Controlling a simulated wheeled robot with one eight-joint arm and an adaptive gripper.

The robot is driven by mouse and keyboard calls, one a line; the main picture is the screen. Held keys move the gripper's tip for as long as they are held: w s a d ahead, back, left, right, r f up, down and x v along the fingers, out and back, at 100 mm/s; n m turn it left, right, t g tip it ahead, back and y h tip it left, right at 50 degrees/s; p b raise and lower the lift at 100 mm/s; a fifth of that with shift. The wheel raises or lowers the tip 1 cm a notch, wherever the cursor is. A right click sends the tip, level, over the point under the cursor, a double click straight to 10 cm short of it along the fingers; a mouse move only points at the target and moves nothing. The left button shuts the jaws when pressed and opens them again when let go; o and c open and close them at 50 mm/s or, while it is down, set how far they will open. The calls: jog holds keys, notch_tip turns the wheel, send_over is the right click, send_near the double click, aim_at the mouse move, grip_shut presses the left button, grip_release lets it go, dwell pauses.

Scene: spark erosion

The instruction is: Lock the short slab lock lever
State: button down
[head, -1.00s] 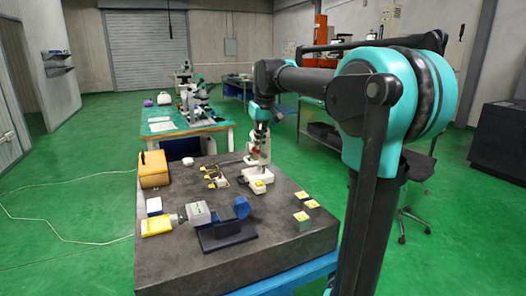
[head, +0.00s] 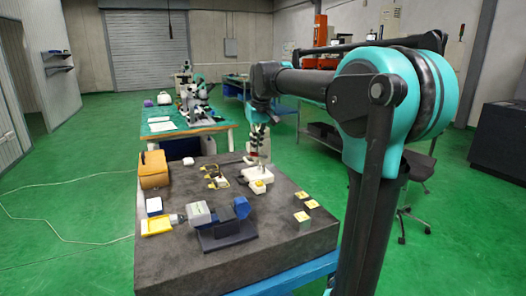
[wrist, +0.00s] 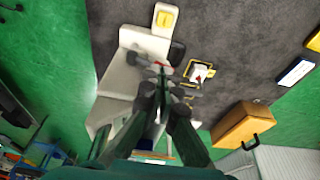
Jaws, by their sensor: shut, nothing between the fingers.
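A white stand (head: 262,174) with a flat base stands on the far part of the dark slab; it fills the left middle of the wrist view (wrist: 118,68). A small red part (wrist: 158,63) shows on the stand just beyond my fingertips; I cannot tell whether it is the lock lever. My gripper (wrist: 164,82) is shut and empty, its fingertips close over the stand's upper part. I cannot tell whether they touch it. In the head view my gripper overlaps the stand and its fingertips are hard to make out.
The dark slab (head: 185,258) also bears a blue and grey vise-like device (head: 225,225), a brown case (head: 153,169), a yellow tray (head: 157,226) and several small yellow-topped blocks (head: 302,216). A small white-and-yellow device (wrist: 200,74) lies right of the stand in the wrist view. The slab's front left is clear.

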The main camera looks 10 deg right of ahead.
jog(key=v, duration=0.2)
jog(key=w+v, duration=0.1)
jog(key=v, duration=0.2)
jog(key=shift+a+r, duration=0.1)
jog(key=shift+r, duration=0.3)
jog(key=shift+w, duration=0.1)
